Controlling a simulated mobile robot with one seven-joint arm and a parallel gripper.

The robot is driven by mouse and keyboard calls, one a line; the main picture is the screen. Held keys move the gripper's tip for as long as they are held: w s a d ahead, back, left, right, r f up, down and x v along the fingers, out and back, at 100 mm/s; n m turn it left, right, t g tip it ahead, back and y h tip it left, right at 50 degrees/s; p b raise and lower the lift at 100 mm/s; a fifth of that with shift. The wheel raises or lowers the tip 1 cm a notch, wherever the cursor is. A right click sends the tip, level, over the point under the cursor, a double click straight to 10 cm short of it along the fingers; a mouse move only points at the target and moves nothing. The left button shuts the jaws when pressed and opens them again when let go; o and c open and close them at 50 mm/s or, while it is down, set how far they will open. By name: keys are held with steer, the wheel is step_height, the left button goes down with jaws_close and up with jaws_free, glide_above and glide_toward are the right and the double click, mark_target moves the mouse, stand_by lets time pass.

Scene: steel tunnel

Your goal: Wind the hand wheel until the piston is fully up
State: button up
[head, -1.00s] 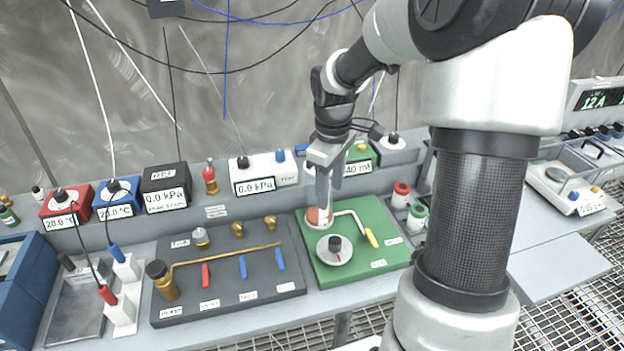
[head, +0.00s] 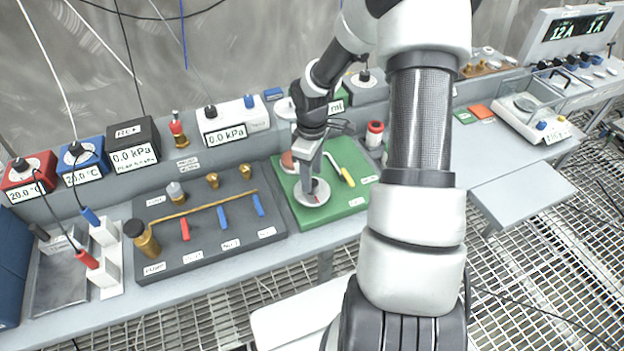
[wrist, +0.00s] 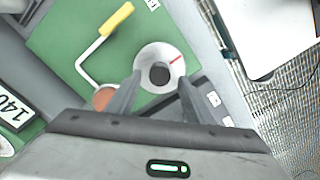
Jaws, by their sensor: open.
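The white round wheel (head: 322,195) with a red mark lies on the green board (head: 345,206). In the wrist view, the wheel (wrist: 149,54) shows its black hub (wrist: 159,74). My gripper (head: 308,186) is over the wheel, pointing down. In the wrist view, the open fingers of my gripper (wrist: 160,80) stand on either side of the hub, apart from it as far as I can tell. A yellow-handled crank (wrist: 117,19) on a bent white rod lies beside the wheel. A copper-coloured round piece (wrist: 105,97) sits at the rod's other end. I cannot make out the piston's height.
The grey board (head: 187,260) with a brass pipe and coloured levers lies left of the green board. A red-capped jar (head: 375,130) stands to the right behind. A meter (wrist: 12,112) shows partly beside the green board. The table's front edge is close to the wheel.

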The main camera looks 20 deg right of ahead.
steer(key=shift+f, duration=1.3)
steer(key=c, duration=1)
steer(key=shift+c, duration=0.2)
